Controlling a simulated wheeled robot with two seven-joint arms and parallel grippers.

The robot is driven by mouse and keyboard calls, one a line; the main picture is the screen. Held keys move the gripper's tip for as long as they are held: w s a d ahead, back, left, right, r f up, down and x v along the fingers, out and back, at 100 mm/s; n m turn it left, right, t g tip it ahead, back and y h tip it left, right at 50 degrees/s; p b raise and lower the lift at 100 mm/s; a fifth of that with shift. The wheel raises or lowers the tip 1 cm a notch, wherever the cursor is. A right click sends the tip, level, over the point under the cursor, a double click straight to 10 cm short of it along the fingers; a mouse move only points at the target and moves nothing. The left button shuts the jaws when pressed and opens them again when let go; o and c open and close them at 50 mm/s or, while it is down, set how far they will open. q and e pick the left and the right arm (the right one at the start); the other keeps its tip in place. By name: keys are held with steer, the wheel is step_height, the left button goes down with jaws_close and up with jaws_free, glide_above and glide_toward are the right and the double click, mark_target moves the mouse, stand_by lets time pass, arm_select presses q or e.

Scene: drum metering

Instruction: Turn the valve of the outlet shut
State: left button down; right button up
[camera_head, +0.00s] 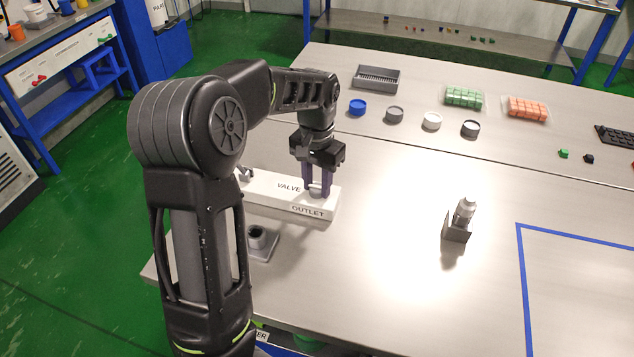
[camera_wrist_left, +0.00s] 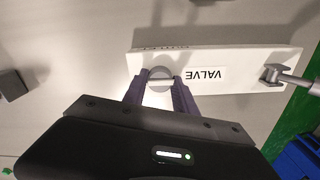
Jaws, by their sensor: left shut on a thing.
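The outlet (camera_head: 262,198) is a long white block on the metal table, lettered VALVE on top and OUTLET on its front end. It also shows in the left wrist view (camera_wrist_left: 235,54). The valve (camera_wrist_left: 159,79) is a round grey knob with a light bar across it, set in the block's top beside the VALVE label. My left gripper (camera_head: 318,190) points down over the valve, its purple fingers shut on the valve's bar, one at each side. In the left wrist view the fingertips (camera_wrist_left: 160,82) sit around the knob. My right gripper is in neither view.
A grey fitting (camera_wrist_left: 275,75) stands at the block's other end. A dark holder (camera_head: 260,240) stands before the block. A grey bottle-like part in a bracket (camera_head: 459,222) stands to the right. Round lids (camera_head: 394,114), a grey tray (camera_head: 376,77) and tubs of green (camera_head: 463,97) and orange cubes (camera_head: 527,108) lie behind.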

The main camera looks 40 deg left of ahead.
mark_target(317, 188)
arm_select(q)
steer(key=c, duration=1)
jaws_free()
step_height(317, 188, up, 8)
steer(key=shift+f, duration=0.1)
steer(key=shift+f, duration=0.1)
